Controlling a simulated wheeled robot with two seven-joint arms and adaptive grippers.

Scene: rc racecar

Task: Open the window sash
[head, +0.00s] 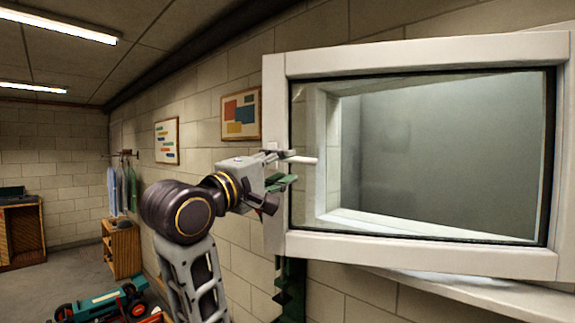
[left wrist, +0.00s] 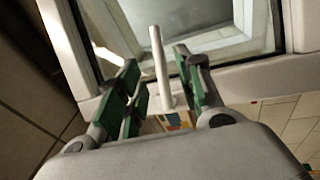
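The white-framed window sash (head: 420,265) fills the right of the head view. It appears to stand ajar, swung away from the wall and out of line with the sill. Its white lever handle (head: 303,160) sits on the left stile. In the left wrist view the handle (left wrist: 158,62) is a pale rod between my green-padded fingers. My left gripper (head: 290,170) is at the sash's left edge. Its fingers are apart on both sides of the handle, with gaps visible in the wrist view (left wrist: 158,85). My right gripper is not identifiable in either view.
A white sill (head: 470,292) juts out below the sash. Pictures (head: 241,114) and hanging clothes (head: 118,190) are along the block wall. A teal toy car (head: 100,303) is at the lower left. A dark green shape (head: 289,290) below the sash is unclear.

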